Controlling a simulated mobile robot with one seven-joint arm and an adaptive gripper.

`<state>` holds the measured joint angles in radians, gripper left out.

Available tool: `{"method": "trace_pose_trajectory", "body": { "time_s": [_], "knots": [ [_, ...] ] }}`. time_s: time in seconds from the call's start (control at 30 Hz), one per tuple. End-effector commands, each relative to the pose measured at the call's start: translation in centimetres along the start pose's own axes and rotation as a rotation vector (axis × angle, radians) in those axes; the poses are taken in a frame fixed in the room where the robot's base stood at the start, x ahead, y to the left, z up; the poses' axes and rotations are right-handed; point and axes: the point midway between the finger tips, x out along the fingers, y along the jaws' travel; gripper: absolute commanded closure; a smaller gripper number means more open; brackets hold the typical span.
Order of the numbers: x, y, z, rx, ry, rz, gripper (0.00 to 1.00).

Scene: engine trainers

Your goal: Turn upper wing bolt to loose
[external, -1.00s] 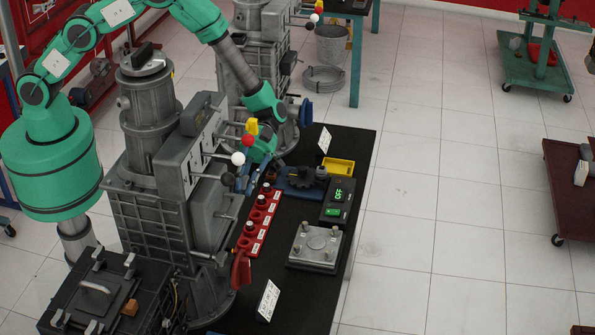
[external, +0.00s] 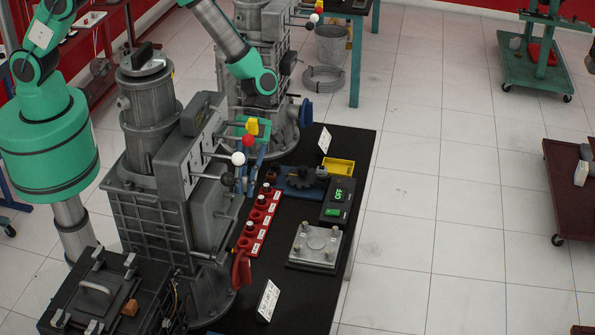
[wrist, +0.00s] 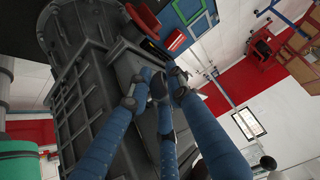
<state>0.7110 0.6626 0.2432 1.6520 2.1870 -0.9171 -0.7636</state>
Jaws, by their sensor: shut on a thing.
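My gripper (external: 246,178) has blue fingers and is beside the right face of the grey engine trainer (external: 150,205), just behind the lever knobs in the external view. In the wrist view my gripper (wrist: 157,84) has its dark fingertips drawn together against the trainer's dark casing (wrist: 95,95). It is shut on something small. The upper wing bolt cannot be made out separately in either view; the fingers and levers cover the spot. Its turned angle cannot be told.
Levers with yellow (external: 252,126), red (external: 248,140), white (external: 238,158) and black knobs stick out close to my gripper. The black table (external: 352,160) holds a red switch strip (external: 256,226), a yellow tray (external: 338,166) and a metal block (external: 315,245).

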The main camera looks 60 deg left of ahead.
Motion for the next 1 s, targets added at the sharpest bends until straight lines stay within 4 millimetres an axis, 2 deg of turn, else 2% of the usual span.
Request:
{"method": "trace_pose_trajectory", "body": {
  "time_s": [0.3, 1.0],
  "knots": [
    [0.17, 0.13, 0.26, -0.001, -0.068, 0.002, 1.0],
    [0.2, 0.19, 0.36, -0.003, -0.082, 0.003, 1.0]
  ]
}}
